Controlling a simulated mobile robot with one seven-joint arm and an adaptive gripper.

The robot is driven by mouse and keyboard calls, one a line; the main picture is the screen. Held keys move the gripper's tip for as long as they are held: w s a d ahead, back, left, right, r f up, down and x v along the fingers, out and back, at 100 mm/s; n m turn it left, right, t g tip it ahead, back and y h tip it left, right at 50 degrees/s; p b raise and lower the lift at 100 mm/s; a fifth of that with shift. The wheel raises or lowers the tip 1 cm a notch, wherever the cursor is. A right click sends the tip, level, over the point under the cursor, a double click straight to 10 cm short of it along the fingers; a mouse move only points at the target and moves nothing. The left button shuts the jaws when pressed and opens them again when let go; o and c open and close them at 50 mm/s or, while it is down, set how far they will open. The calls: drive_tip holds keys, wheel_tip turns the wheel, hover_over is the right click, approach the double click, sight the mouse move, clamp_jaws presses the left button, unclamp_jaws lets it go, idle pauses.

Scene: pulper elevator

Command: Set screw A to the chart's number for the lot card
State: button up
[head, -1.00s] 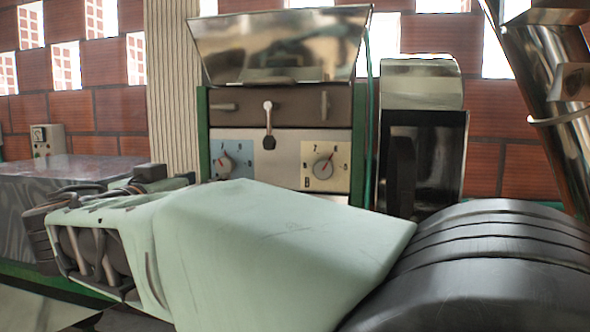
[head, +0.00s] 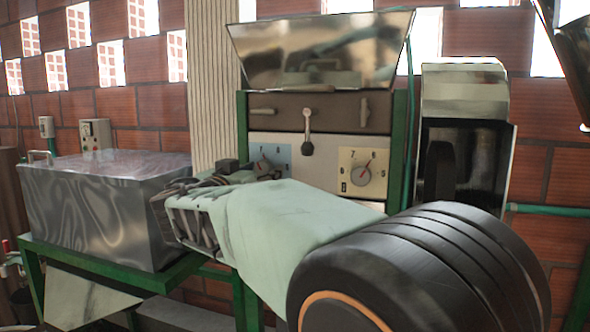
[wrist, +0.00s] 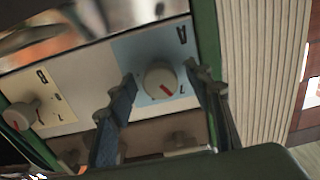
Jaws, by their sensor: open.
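Screw A is a grey round knob (wrist: 160,82) with a red mark, on a blue plate lettered A. In the wrist view the red mark slants down and right, towards a numeral 7. My gripper (wrist: 161,76) is open, with one finger on each side of the knob; I cannot tell whether they touch it. In the head view my gripper (head: 240,172) is in front of the blue plate (head: 280,153) and partly hides it. The B knob (wrist: 18,117) sits on a cream plate; it also shows in the head view (head: 361,175). No chart or lot card is recognisable.
A lever (head: 307,135) hangs above and between the two dials. A metal hopper (head: 320,50) tops the machine. A metal box (head: 100,200) stands on a green frame at the left. A shiny chute (head: 463,150) stands to the right. A ribbed column is beside the blue plate.

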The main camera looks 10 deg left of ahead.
drive_tip(key=shift+c, duration=0.4)
drive_tip(key=c, duration=1.1)
drive_tip(key=shift+f+b, duration=0.15)
drive_tip(key=shift+b, duration=0.4)
drive_tip(key=shift+f+n+b, duration=0.15)
drive_tip(key=shift+n+b, duration=0.95)
drive_tip(key=shift+b, duration=0.15)
drive_tip(key=n+b, duration=0.2)
drive_tip(key=shift+n, duration=0.3)
drive_tip(key=n+b, duration=0.1)
drive_tip(key=n, duration=0.2)
drive_tip(key=shift+d+r+b, duration=0.1)
drive_tip(key=shift+r+b, duration=0.1)
drive_tip(key=shift+b, duration=0.15)
drive_tip(key=shift+r+n, duration=0.1)
drive_tip(key=shift+n, duration=2)
